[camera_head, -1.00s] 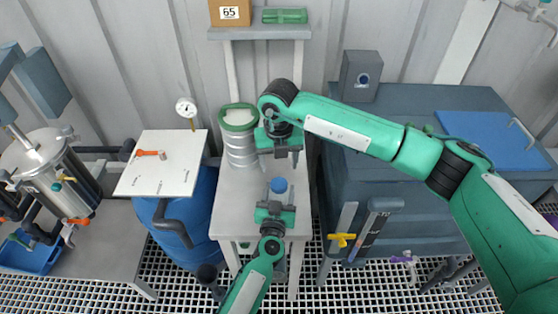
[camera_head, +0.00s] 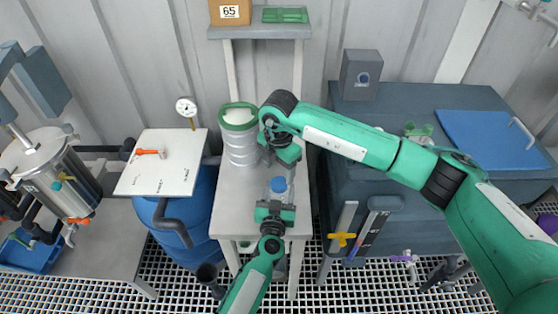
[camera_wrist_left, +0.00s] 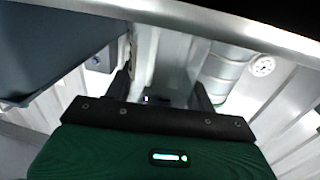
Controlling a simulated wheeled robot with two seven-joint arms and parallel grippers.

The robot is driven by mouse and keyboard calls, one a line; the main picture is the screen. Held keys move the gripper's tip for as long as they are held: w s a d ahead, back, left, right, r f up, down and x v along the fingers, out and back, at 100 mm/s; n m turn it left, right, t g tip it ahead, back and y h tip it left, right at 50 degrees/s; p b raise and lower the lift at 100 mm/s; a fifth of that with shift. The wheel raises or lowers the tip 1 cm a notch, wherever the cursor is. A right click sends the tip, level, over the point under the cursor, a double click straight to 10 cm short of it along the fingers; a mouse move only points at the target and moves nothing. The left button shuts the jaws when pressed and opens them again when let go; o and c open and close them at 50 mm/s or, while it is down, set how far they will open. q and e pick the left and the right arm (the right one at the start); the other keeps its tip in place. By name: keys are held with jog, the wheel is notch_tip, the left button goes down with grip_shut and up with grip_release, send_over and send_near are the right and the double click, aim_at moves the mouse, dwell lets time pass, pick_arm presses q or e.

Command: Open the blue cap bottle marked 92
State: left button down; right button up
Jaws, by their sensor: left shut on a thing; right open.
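The bottle with the blue cap (camera_head: 278,184) stands above the front part of the narrow grey table in the head view. My left gripper (camera_head: 275,204) is shut on the bottle, just below the cap. The bottle's body is mostly hidden by the gripper, and no number on it can be read. In the left wrist view, the two dark fingers of my left gripper (camera_wrist_left: 164,100) show with a dark, unclear shape between them. My right gripper (camera_head: 281,163) is open and tilted, just behind and above the cap. It appears apart from the cap.
A silver canister with a green rim (camera_head: 240,140) stands at the back left of the grey table (camera_head: 231,205). A shelf above holds a box marked 65 (camera_head: 230,12) and a green item (camera_head: 285,15). A blue barrel under a white board (camera_head: 165,175) stands left; a dark cabinet (camera_head: 400,200) stands right.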

aim_at(279, 182)
jog(key=shift+f, duration=2.6)
